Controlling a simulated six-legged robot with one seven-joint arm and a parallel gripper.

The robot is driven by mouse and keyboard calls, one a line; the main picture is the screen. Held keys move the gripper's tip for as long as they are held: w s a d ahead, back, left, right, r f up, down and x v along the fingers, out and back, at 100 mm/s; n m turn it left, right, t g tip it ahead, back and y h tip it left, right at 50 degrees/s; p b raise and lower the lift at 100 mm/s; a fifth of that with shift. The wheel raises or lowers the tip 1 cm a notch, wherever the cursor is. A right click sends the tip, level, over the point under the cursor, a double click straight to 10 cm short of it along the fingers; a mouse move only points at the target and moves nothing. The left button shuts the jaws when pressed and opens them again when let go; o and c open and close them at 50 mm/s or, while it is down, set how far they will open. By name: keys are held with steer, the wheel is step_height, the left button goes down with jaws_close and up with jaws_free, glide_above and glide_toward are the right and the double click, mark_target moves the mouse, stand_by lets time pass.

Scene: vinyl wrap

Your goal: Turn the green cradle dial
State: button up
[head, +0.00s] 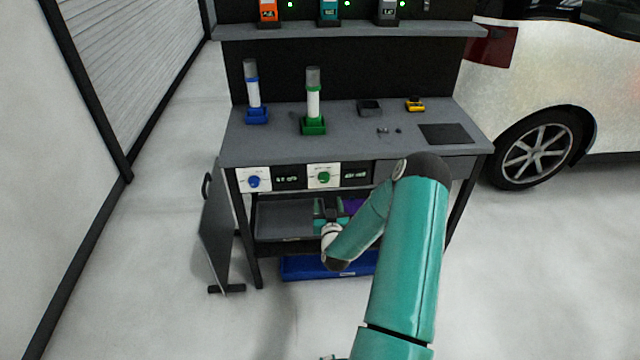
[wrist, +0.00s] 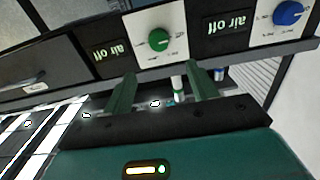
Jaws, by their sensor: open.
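The green cradle dial (head: 324,177) is a round green knob on a white plate on the bench front. It shows upside-down in the wrist view (wrist: 158,40), with a white pointer mark. The green cradle (head: 313,126) stands above it on the bench top, holding an upright white tube with a grey top. My gripper (head: 331,205) is below the dial in the head view. In the wrist view its two fingers (wrist: 160,75) are apart with nothing between them, pointing toward the panel. The dial lies just beyond the fingertips, apart from them.
The blue dial (head: 253,181) sits left of the green one, under the blue cradle (head: 257,116). Dark displays beside both dials read "air off" (wrist: 110,52). A lower shelf and blue bin (head: 300,268) are under the bench. A grey panel (head: 214,235) leans at left.

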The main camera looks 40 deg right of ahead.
mark_target(325, 179)
steer(key=x, duration=1.1)
steer(key=shift+w+d+f, duration=0.1)
steer(key=c, duration=1)
